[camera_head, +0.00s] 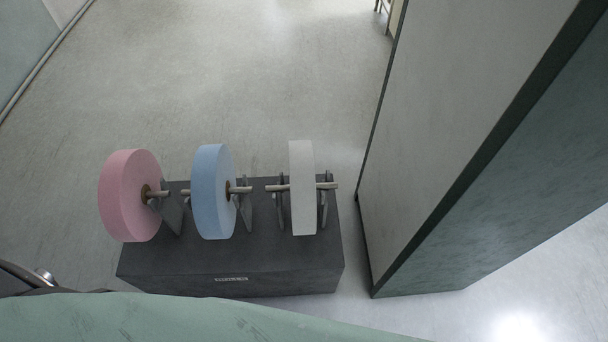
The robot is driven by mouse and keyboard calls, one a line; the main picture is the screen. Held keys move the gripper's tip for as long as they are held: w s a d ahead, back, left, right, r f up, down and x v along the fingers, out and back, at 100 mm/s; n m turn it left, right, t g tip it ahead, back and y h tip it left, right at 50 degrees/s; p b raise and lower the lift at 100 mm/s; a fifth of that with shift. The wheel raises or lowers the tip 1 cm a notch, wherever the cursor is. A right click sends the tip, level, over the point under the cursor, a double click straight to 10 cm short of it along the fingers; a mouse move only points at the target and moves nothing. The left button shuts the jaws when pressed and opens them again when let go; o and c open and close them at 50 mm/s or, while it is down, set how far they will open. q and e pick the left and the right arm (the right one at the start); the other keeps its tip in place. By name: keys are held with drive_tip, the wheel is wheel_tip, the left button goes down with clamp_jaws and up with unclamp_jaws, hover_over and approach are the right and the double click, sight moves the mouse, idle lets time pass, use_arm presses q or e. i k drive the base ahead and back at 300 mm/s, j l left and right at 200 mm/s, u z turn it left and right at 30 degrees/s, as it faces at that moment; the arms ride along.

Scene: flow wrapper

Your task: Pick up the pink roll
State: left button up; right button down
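The pink roll (131,196) is a thick disc standing upright at the left end of a dark grey stand (230,262) in the head view. A pale rod (158,193) runs through its brown core and rests on a grey bracket (170,212). Neither of my grippers is in view. A dark curved part with a bright round end shows at the lower left edge, and I cannot tell what it is.
A blue roll (212,192) and a white roll (302,188) stand on the same stand, right of the pink one. A tall grey-white cabinet or panel (450,130) rises close on the right. The floor (240,80) behind the stand is clear.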

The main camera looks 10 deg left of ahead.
sight(128, 179)
drive_tip(key=u, duration=1.8)
